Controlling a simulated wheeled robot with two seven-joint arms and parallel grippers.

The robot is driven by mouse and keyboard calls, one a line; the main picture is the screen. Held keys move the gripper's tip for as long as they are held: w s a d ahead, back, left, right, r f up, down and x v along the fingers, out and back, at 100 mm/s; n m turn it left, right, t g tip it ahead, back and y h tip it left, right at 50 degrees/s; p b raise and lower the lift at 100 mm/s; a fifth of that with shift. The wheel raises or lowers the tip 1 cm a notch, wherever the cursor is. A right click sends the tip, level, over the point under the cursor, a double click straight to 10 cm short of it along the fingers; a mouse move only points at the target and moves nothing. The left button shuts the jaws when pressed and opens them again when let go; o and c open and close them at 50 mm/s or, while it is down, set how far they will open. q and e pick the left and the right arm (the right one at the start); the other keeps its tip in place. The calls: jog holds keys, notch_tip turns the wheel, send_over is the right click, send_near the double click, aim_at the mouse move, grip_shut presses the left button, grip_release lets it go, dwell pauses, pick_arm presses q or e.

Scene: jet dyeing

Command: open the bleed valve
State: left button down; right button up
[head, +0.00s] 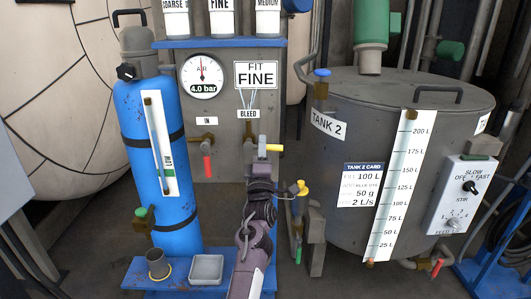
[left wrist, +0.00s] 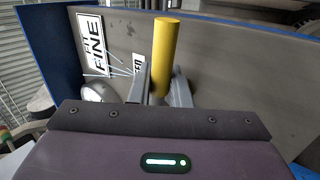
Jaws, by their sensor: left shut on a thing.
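The bleed valve's yellow handle (head: 274,148) sits below the BLEED label (head: 247,113) on the grey panel and points sideways to the right. My left gripper (head: 262,148) is at this handle, its arm rising from the bottom of the head view. In the left wrist view the yellow handle (left wrist: 166,50) stands between the two grey fingers (left wrist: 160,88), which are shut on it. The valve body is mostly hidden behind my gripper. My right gripper is not in view.
The pressure gauge (head: 202,76) reads 4.0 bar. A red-handled valve (head: 207,165) hangs below the IN label, left of my gripper. Another yellow handle (head: 303,188) is close on the right. A blue cylinder (head: 160,170) stands left, Tank 2 (head: 345,225) right.

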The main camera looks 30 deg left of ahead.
pick_arm(q)
jog(key=shift+r+n+g+y, duration=0.25)
jog(key=shift+n+y, duration=0.25)
jog(key=shift+n, duration=0.3)
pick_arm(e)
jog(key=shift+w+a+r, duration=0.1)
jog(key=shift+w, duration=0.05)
pick_arm(q)
jog(key=c, duration=1.4)
grip_release()
jog(key=shift+f, duration=0.1)
